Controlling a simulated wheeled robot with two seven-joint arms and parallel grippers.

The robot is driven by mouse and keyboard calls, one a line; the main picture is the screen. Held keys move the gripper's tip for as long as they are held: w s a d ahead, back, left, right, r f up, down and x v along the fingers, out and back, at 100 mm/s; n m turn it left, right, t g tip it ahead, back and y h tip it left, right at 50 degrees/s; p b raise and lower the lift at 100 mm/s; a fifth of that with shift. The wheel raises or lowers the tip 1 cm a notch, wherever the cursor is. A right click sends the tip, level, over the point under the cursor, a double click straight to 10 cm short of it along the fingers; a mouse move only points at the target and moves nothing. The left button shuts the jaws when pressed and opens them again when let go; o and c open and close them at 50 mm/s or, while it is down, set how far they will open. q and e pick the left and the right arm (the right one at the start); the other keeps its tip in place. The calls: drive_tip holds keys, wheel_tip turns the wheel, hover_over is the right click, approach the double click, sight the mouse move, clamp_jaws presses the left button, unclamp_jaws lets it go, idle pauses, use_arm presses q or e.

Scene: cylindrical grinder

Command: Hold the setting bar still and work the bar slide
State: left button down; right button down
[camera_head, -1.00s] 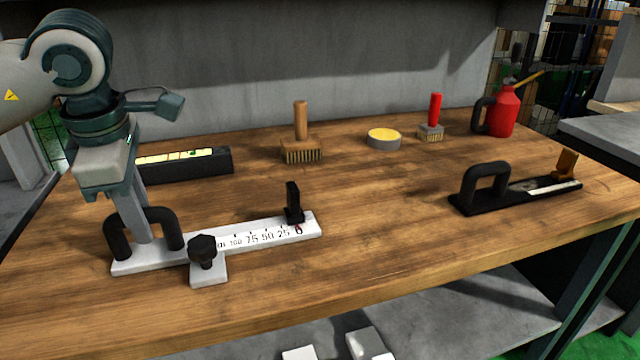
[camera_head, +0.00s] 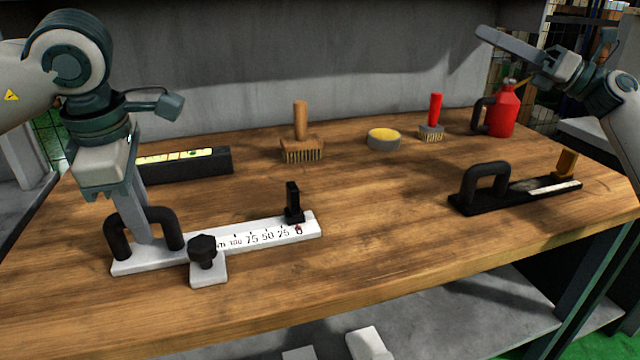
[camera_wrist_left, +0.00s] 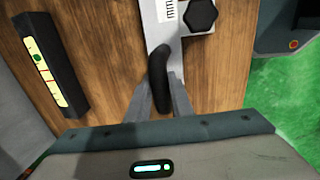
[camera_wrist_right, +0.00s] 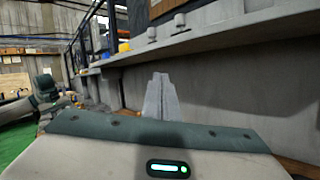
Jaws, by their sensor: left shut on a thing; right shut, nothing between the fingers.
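The setting bar (camera_head: 268,235), white with a number scale, lies flat on the bench at the front left. A black arched handle (camera_head: 117,238) stands at its left end, and a black knob (camera_head: 202,250) sits on its near side. The bar slide (camera_head: 293,203), a black upright block, stands near the 0 mark at the right end. My left gripper (camera_head: 146,238) is shut on the handle; the left wrist view shows the handle (camera_wrist_left: 160,78) between the fingers. My right gripper (camera_head: 482,32) is shut and empty, raised high at the upper right, far from the bar.
A dark bar (camera_head: 520,196) with its own handle and an orange piece (camera_head: 566,163) lies at the right. A level (camera_head: 190,164), a wooden brush (camera_head: 301,145), a round tin (camera_head: 384,139), a red brush (camera_head: 431,130) and a red oil can (camera_head: 503,112) stand behind. The bench middle is clear.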

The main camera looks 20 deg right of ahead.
drive_tip(key=a+f+n+g+y, duration=0.1)
drive_tip(key=a+f+n+g, duration=0.25)
drive_tip(key=a, duration=0.45)
drive_tip(key=a+f+n+g, duration=0.3)
drive_tip(key=a+f+g, duration=0.2)
drive_tip(key=a, duration=0.2)
drive_tip(key=s+a+f+n+g+h, duration=0.1)
drive_tip(key=s+a+f+n+g, duration=0.4)
drive_tip(key=f, duration=0.5)
drive_tip(key=shift+s+a+g+h, duration=0.3)
drive_tip(key=shift+s+a+g, duration=0.65)
drive_tip(key=shift+s+a, duration=0.35)
drive_tip(key=shift+w+a+n, duration=0.1)
drive_tip(key=shift+n, duration=0.15)
approach(293, 203)
drive_tip(key=a, duration=0.1)
drive_tip(key=w+a+f, duration=0.1)
drive_tip(key=a, duration=0.1)
drive_tip(key=shift+w+a+f, duration=0.15)
drive_tip(key=shift+w+f, duration=0.1)
drive_tip(key=shift+w, duration=0.15)
drive_tip(key=shift+a, duration=0.65)
